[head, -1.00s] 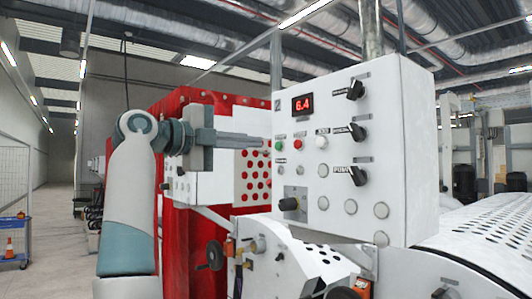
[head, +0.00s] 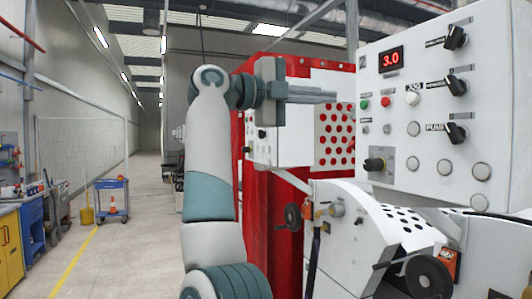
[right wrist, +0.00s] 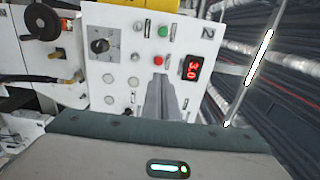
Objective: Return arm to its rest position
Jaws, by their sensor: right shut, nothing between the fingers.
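My right gripper (head: 333,95) is shut and empty. It points right, toward the left edge of the white control panel (head: 434,165), with a visible gap between them in the head view. The panel has a red display (head: 391,59) reading 3.0, green, red and white buttons, and black knobs. In the right wrist view, the closed fingers (right wrist: 158,78) point at the panel face, overlapping its lower part near the red button (right wrist: 162,60). Whether they touch it cannot be told there. My left gripper is not in view.
The red machine body (head: 257,215) stands behind my arm. At left are a workbench (head: 33,214), a blue cart (head: 112,198) and open floor (head: 130,255).

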